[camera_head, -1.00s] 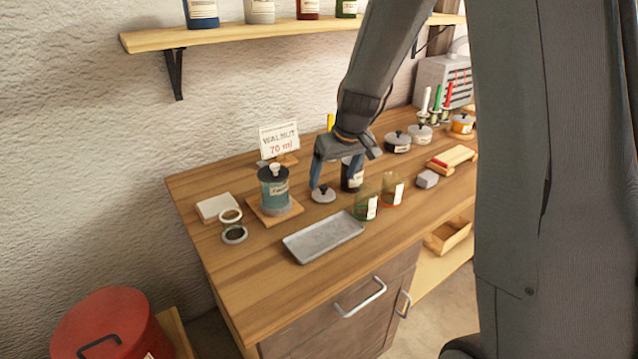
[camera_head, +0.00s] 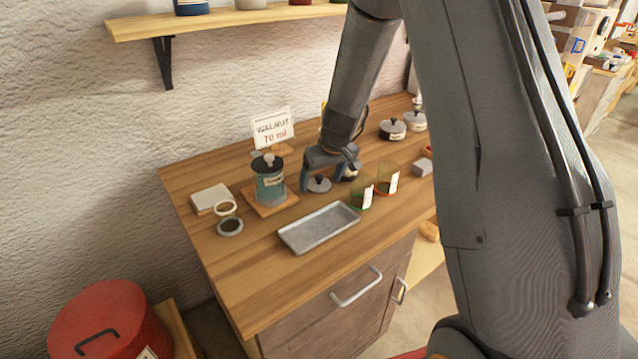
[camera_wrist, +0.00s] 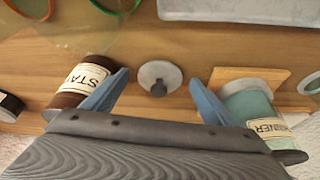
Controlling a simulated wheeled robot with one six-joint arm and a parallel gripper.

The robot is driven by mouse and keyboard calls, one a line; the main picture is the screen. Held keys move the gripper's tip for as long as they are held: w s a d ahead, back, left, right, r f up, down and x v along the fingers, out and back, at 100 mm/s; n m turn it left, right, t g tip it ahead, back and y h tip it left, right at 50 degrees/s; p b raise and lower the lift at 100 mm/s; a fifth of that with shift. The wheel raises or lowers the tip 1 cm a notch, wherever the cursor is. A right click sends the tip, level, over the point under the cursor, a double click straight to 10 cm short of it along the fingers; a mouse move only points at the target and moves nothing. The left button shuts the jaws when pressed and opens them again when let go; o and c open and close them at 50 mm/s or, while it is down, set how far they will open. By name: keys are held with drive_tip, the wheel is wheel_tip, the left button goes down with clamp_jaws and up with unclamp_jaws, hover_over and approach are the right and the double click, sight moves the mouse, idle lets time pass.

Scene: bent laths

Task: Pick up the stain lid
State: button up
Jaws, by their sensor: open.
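The stain lid is a small grey disc with a dark knob (camera_head: 318,185), lying on the wooden bench. It also shows in the wrist view (camera_wrist: 152,72), centred in the gap between my fingers. My gripper (camera_head: 321,183) is open and empty, low over the bench, with a blue finger on each side of the lid; it also shows in the wrist view (camera_wrist: 160,79). I cannot tell whether the fingers touch the lid. The dark stain jar (camera_wrist: 82,87), lettered "STA", lies close outside the left finger. In the head view my gripper hides most of it.
A teal thinner jar (camera_head: 270,188) on a wooden coaster stands close outside the other finger. A grey metal tray (camera_head: 318,228) lies in front, with green-rimmed and orange-rimmed glasses (camera_head: 362,198) beside it. A "WALNUT 70 ml" card (camera_head: 272,130) stands behind. The front left bench is clear.

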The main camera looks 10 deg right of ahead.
drive_tip(key=c, duration=1.1)
